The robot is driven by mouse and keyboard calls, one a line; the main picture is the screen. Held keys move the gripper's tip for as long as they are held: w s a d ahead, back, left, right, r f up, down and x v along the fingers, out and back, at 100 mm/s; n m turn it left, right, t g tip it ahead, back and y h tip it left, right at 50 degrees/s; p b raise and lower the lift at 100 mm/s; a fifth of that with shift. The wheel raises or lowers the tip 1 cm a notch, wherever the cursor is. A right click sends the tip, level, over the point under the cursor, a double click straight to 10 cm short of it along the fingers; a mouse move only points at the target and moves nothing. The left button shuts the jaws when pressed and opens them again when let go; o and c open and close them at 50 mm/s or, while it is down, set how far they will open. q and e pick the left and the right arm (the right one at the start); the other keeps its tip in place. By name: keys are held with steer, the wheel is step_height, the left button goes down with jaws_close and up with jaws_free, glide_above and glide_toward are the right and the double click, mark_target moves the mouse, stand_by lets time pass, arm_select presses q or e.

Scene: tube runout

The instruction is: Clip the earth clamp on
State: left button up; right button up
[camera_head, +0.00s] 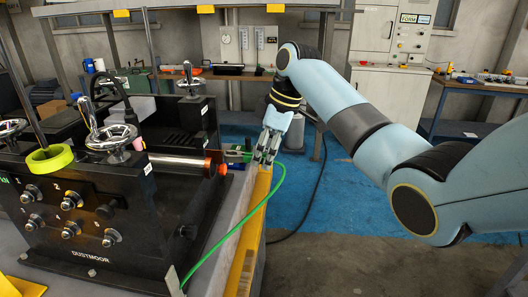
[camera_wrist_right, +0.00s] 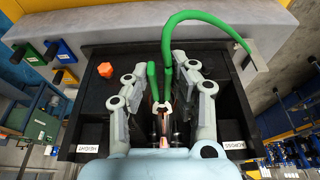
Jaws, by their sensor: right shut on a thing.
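In the right wrist view my right gripper (camera_wrist_right: 160,72) is shut on the earth clamp (camera_wrist_right: 153,82). The clamp has green handles and a small pale and copper-coloured jaw end, seen between the fingers. Its green cable (camera_wrist_right: 205,16) arches away to the right. In the head view my right gripper (camera_head: 266,152) points down just right of the black machine (camera_head: 95,225), and the cable (camera_head: 232,232) hangs in a curve to the machine's front. A metal tube (camera_head: 180,162) with an orange end points towards the gripper. The clamp's contact with anything is unclear. My left gripper is out of view.
The machine carries handwheels (camera_head: 110,138), a lime ring (camera_head: 50,158) and a front panel of knobs. A yellow-edged ledge (camera_head: 248,235) runs along its right side. An orange hexagonal piece (camera_wrist_right: 105,70) shows in the wrist view. Blue floor (camera_head: 310,180) is open to the right.

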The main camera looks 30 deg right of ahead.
stand_by(0.5)
steer(key=shift+w+a, duration=0.15)
steer(key=shift+a, duration=0.05)
steer(key=shift+w+a, duration=0.6)
steer(key=shift+a, duration=0.15)
steer(key=o, duration=0.7)
steer(key=shift+o, duration=0.2)
steer(key=shift+r, duration=0.1)
steer(key=v, duration=1.1)
steer(key=shift+s+r, duration=0.15)
steer(key=shift+r, duration=0.25)
